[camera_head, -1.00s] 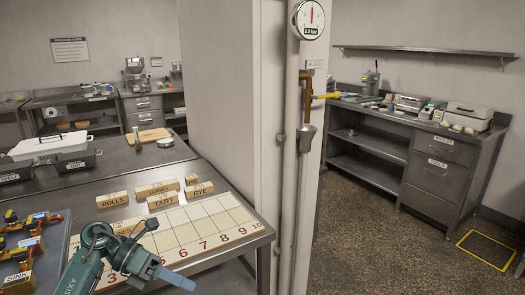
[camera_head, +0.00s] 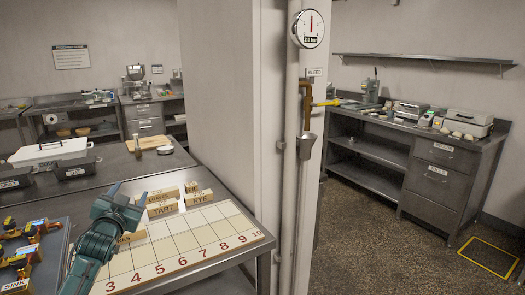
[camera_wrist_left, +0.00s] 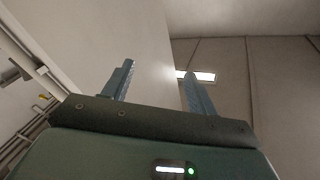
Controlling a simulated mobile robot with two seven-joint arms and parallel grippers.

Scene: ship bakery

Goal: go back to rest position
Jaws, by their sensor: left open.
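My left arm comes in from the lower left of the head view, over the near end of the steel table. My left gripper (camera_head: 127,194) is raised and tilted upward, and it hides part of the numbered board and a block behind it. In the left wrist view the two fingers of the gripper (camera_wrist_left: 158,70) stand well apart with nothing between them. They point toward the upper wall and a bright ceiling light (camera_wrist_left: 196,76). My right gripper does not show.
Below the gripper lie a numbered board (camera_head: 205,233) and several wooden label blocks, including TART (camera_head: 162,209). A tray of valve parts (camera_head: 62,232) is at the left. Pipes with a gauge (camera_head: 308,29) stand at the wall's end. Open floor (camera_head: 380,245) lies to the right.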

